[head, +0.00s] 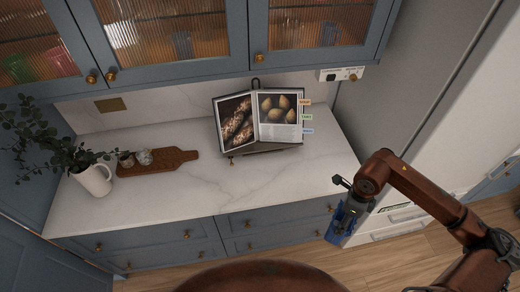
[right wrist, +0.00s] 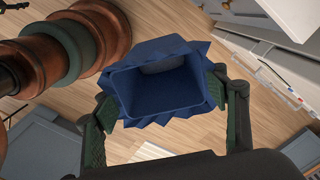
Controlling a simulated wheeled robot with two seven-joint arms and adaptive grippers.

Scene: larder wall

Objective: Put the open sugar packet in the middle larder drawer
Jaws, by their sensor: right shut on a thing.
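The open sugar packet is blue with a jagged open top. It shows in the right wrist view (right wrist: 160,92) and in the head view (head: 337,226). My right gripper (head: 346,203) is shut on it; in the right wrist view the fingers (right wrist: 160,105) press on its two sides. Its mouth faces the wrist camera, and a grey patch shows inside. The packet hangs in the air in front of the counter's right end. Pale larder drawers (head: 398,233) stand low to the right of it; which is the middle one I cannot tell. My left gripper is out of view.
The marble counter (head: 190,203) holds a cookbook on a stand (head: 258,122), a wooden board (head: 160,163) with small jars, and a white jug (head: 95,180) with leafy stems. Blue drawers (head: 270,222) lie below. Wooden floor (head: 385,262) is bare at lower right.

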